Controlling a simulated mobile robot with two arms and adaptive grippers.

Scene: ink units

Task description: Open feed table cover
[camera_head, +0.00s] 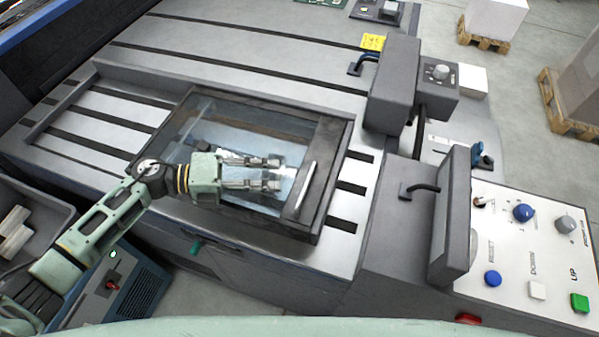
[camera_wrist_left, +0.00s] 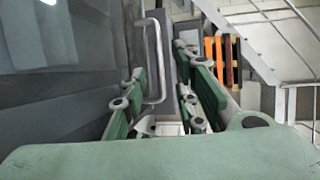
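The feed table cover (camera_head: 333,150) is a dark frame with a clear pane, lying flat over the feed table (camera_head: 115,105). A light bar handle (camera_head: 306,184) runs along its right side. The handle (camera_wrist_left: 157,62) also stands upright in the left wrist view, between and beyond the fingers. My left gripper (camera_head: 277,173) is over the pane, pointing right at the handle and a little short of it. Its two fingers are apart with nothing between the tips; it also shows in the left wrist view (camera_wrist_left: 165,95). My right gripper is not in view.
To the right are grey housings (camera_head: 393,85) and a control panel (camera_head: 530,245) with knobs and coloured buttons. A yellow label (camera_head: 373,42) is behind. A grey bin (camera_head: 45,215) stands at the left. Loaded pallets (camera_head: 565,105) stand on the floor at the far right.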

